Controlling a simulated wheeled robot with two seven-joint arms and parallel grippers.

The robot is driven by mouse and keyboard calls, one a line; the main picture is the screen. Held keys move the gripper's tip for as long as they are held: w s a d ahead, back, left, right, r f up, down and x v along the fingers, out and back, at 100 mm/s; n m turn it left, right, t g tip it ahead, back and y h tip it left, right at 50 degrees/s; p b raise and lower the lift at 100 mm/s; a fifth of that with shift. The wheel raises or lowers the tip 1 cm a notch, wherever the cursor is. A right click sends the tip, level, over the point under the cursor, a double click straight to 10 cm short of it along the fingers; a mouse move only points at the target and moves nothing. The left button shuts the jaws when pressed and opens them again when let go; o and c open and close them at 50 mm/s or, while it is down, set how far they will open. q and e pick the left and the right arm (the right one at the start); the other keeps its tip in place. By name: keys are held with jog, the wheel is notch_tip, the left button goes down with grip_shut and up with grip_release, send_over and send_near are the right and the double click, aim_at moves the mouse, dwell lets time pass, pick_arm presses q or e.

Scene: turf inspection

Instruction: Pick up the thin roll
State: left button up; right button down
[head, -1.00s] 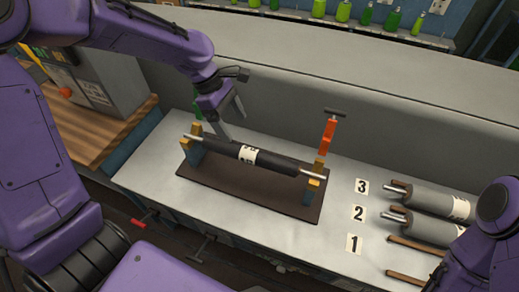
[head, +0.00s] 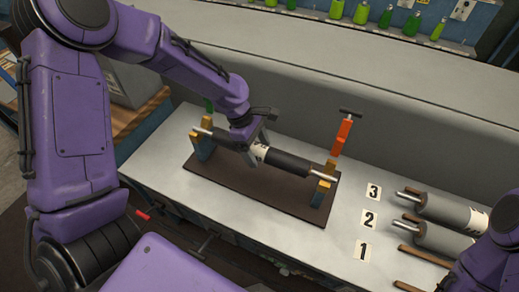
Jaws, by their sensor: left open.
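The thin roll (head: 285,160) is black with a pale label and silver shaft ends. It lies level across two stands on a dark brown base plate (head: 255,195). My left gripper (head: 254,150) is open at the roll's middle, by the label, and partly hides it. Whether the fingers touch the roll cannot be told. My right arm shows at the lower right edge, but its gripper is out of view.
An orange clamp (head: 343,135) stands upright at the stand's right end. Two thicker grey rolls (head: 445,210) lie at the right, beside number cards (head: 369,219). Green bottles (head: 385,17) line a shelf at the back. The bench (head: 300,245) in front is clear.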

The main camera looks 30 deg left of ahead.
pick_arm(q)
jog(key=shift+s+r, duration=0.1)
jog(key=shift+s, duration=0.05)
jog(key=c, duration=0.7)
grip_shut()
jog(key=shift+r, duration=0.1)
